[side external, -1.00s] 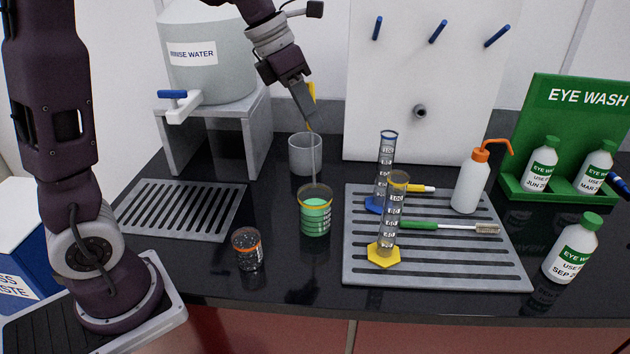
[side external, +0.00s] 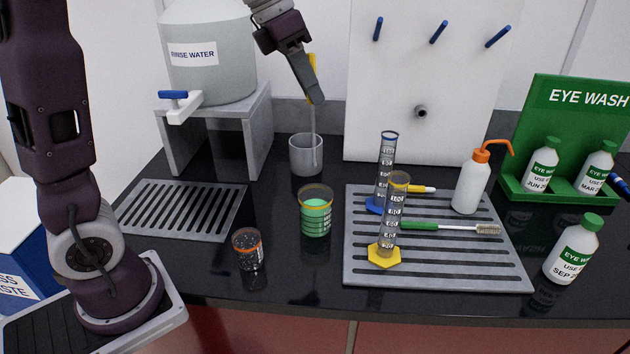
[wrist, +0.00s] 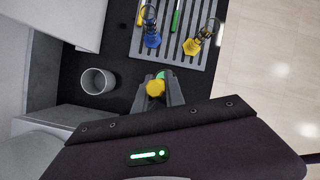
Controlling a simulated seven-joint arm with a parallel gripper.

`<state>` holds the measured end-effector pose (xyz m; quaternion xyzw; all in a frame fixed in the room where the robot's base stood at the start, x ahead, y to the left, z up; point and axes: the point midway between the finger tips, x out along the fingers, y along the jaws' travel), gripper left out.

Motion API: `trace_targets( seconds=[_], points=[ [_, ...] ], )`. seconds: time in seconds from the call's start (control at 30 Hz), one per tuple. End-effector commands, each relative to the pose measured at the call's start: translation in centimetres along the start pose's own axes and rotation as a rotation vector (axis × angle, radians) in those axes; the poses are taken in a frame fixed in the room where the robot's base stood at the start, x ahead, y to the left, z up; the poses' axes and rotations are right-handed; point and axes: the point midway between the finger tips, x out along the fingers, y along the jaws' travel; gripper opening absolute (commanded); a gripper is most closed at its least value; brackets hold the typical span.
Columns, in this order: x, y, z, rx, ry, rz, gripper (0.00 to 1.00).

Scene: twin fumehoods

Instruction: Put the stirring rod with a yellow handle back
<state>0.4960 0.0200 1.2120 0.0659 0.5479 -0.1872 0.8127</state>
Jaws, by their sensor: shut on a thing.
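My gripper (side external: 312,98) is shut on the yellow handle (wrist: 155,88) of the stirring rod. The thin rod (side external: 314,125) hangs nearly upright below it. In the side external view the rod's lower end overlaps the front wall of the grey cup (side external: 297,158). In the wrist view the cup (wrist: 97,82) stands to the left of the handle, apart from it. The beaker of green liquid (side external: 315,216) stands in front of the cup, clear of the rod. In the wrist view the beaker is mostly hidden behind the handle; only a green edge shows.
The rinse water tank (side external: 205,60) on its grey stand (side external: 240,115) is left of the cup. A slotted tray (side external: 440,270) with cylinders and a brush lies right. Black counter between cup and tray is clear.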

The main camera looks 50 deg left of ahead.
Motion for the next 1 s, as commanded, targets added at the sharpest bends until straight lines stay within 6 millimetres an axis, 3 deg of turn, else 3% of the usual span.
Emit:
trace_targets(
  seconds=[0.17, 0.33, 0.5, 0.6, 0.7, 1.0],
  points=[
    [0.4, 2.8, 0.8, -0.05, -0.004, 0.03, 0.0],
    [1.5, 10.0, 2.1, -0.162, -0.008, 0.108, 0.0],
    [2.8, 17.9, 2.2, -0.267, -0.009, 0.192, 0.0],
    [3.3, 20.9, 1.9, -0.303, -0.008, 0.223, 0.0],
    [4.1, 22.3, 1.4, -0.319, -0.006, 0.236, 0.0],
    [9.7, 23.0, -1.0, -0.322, -0.007, 0.237, 0.0]
  ],
)
